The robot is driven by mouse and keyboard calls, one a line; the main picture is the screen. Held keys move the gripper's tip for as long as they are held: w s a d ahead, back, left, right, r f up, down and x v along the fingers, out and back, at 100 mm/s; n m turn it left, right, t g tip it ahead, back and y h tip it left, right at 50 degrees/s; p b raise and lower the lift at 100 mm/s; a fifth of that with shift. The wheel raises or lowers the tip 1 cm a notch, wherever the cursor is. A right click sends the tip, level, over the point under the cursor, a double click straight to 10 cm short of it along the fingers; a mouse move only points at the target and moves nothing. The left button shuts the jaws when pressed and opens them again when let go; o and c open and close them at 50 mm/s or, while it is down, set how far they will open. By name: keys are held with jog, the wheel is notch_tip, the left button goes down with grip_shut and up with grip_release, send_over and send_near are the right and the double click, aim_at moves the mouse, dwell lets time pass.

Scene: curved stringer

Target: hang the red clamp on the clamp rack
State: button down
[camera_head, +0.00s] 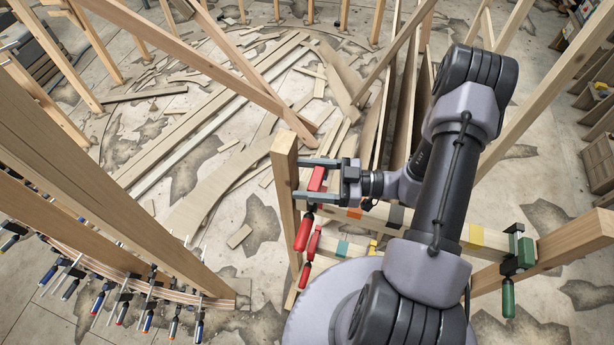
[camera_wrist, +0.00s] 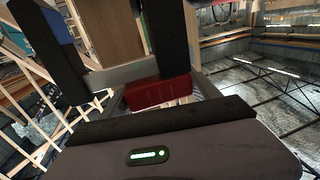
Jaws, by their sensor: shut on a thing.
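My gripper (camera_head: 318,179) is shut on a red clamp, whose red body (camera_head: 317,179) shows between the fingers and whose red handle (camera_head: 303,233) hangs below. The clamp rack is a pale rail (camera_head: 428,226) with coloured marks, running right from a wooden post (camera_head: 285,185). My gripper is at the rail's left end, close beside that post. I cannot tell whether the held clamp touches the rail.
Another red clamp (camera_head: 312,243) hangs just below the held one. A green clamp (camera_head: 518,250) is at the rack's right end. A curved stringer (camera_head: 150,285) with several clamps stands at the lower left. Leaning timbers (camera_head: 255,85) and loose boards fill the floor behind.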

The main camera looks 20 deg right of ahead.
jog(key=shift+f+b, duration=1.25)
jog(key=shift+f, duration=0.45)
jog(key=shift+c, duration=0.4)
grip_release()
jog(key=b+v, duration=0.2)
jog(key=v, duration=1.5)
jog(key=shift+s+d, duration=0.1)
jog(key=shift+d, duration=0.15)
